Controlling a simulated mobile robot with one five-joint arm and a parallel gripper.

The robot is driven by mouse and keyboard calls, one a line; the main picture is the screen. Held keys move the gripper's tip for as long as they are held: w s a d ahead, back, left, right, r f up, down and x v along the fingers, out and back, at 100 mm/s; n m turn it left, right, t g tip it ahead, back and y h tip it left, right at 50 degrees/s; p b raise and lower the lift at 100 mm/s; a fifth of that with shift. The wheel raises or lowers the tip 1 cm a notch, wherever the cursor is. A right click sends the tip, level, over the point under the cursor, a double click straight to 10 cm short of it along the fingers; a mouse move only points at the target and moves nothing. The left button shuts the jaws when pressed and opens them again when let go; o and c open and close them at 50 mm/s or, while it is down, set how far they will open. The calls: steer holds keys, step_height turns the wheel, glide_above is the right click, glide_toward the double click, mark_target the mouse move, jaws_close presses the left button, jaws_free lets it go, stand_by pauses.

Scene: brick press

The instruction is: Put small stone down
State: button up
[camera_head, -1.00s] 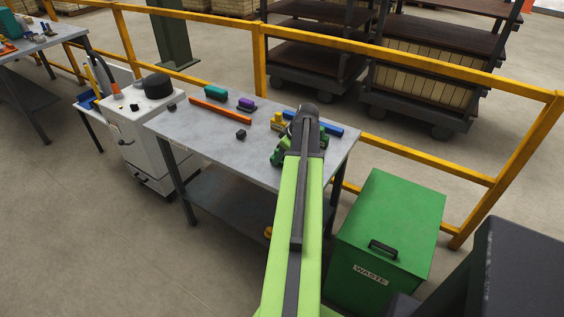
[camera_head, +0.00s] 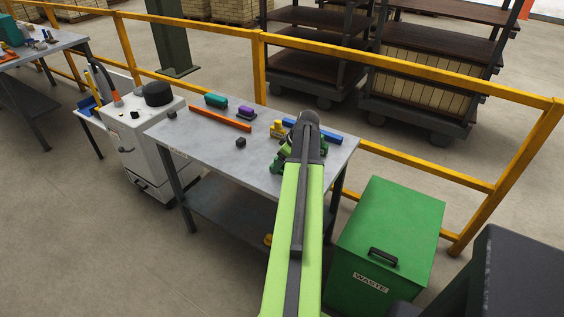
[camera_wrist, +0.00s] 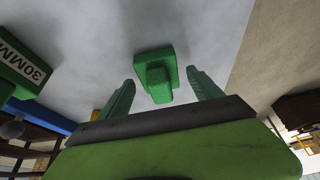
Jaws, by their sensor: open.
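My gripper (camera_wrist: 160,80) shows in the wrist view with its two green fingers apart. Between and just beyond the fingertips is a green block with a raised knob (camera_wrist: 156,82), resting on the grey tabletop, with gaps visible on both sides. In the head view my arm hides most of this spot; green parts (camera_head: 277,161) show beside its end. A small dark cube (camera_head: 241,142), which may be the small stone, sits on the grey table (camera_head: 200,150) left of my arm. I cannot tell for sure which piece is the small stone.
A green block marked 30MM (camera_wrist: 25,65) stands left of my gripper. The table also holds an orange bar (camera_head: 220,118), a blue bar (camera_head: 325,135), a yellow piece (camera_head: 277,128) and a purple piece (camera_head: 246,112). A green waste bin (camera_head: 400,225) stands right of the table.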

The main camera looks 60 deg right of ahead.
steer(key=p+v, duration=0.9)
steer(key=v, duration=0.2)
steer(key=w+a+g, duration=0.1)
steer(key=w+a, duration=0.5)
steer(key=a, duration=0.4)
steer(key=w+a+f+g+y, duration=0.1)
steer(key=w+a, duration=0.6)
steer(key=a, duration=0.2)
steer(key=w+a+g, duration=0.1)
steer(key=w+a, duration=0.5)
steer(key=a, duration=0.4)
steer(key=w+a+g+h, duration=0.1)
steer(key=a, duration=2.8)
steer(key=shift+w+a+f+g, duration=0.15)
steer(key=shift+w+f+g, duration=0.15)
steer(key=shift+f+g, duration=0.15)
steer(key=shift+c, duration=0.4)
